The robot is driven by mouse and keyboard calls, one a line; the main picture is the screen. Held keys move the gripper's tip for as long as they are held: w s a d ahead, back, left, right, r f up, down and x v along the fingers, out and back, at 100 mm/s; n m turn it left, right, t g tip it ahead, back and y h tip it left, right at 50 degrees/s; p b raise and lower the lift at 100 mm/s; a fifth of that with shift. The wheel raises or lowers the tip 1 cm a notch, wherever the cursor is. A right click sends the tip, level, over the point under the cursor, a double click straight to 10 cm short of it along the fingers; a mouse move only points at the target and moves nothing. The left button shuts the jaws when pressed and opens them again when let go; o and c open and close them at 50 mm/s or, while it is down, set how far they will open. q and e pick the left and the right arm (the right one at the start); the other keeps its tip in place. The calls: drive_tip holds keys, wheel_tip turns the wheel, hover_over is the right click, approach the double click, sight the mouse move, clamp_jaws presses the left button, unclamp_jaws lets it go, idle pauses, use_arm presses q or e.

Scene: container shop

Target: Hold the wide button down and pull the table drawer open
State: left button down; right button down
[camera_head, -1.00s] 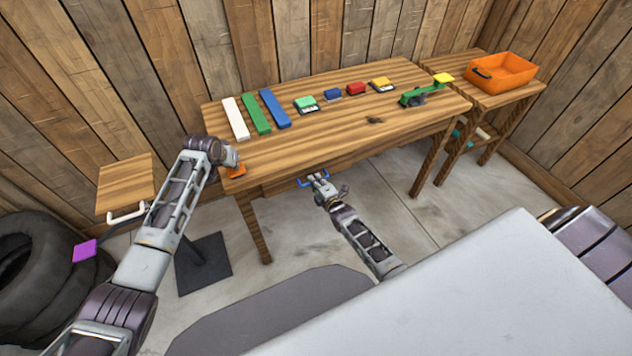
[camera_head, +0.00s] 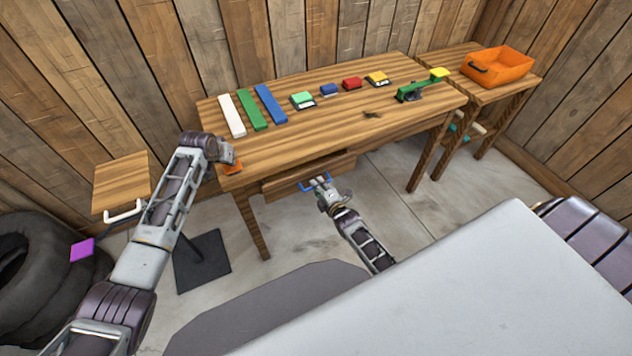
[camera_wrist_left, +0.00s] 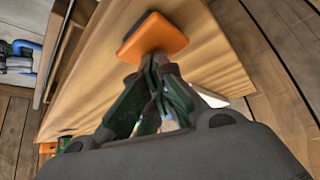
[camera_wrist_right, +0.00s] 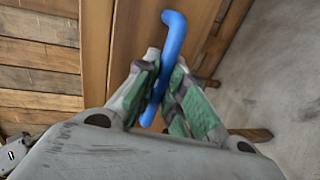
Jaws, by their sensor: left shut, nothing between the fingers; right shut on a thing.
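The wide button is an orange block (camera_head: 232,168) at the table's front left corner; it also shows in the left wrist view (camera_wrist_left: 153,37). My left gripper (camera_head: 228,155) is shut and empty with its fingertips against the orange button; the exact contact is partly hidden. The table drawer (camera_head: 290,181) sits under the tabletop and stands partly out. Its blue handle (camera_head: 308,187) also shows in the right wrist view (camera_wrist_right: 172,45). My right gripper (camera_head: 322,186) is shut on the blue handle in front of the drawer.
The table (camera_head: 330,133) carries white, green and blue bars, several small coloured buttons and a green lever (camera_head: 412,92). An orange bin (camera_head: 498,68) stands on the side table at the right. Tyres (camera_head: 35,260) and a small wooden stand (camera_head: 120,180) are at the left. Open floor lies below the drawer.

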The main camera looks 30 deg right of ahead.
use_arm(q)
drive_tip(key=shift+f, duration=0.15)
use_arm(e)
drive_tip(key=shift+s, duration=0.2)
drive_tip(key=c, duration=1.5)
unclamp_jaws()
drive_tip(key=shift+s, duration=0.15)
drive_tip(key=shift+v, duration=5.9)
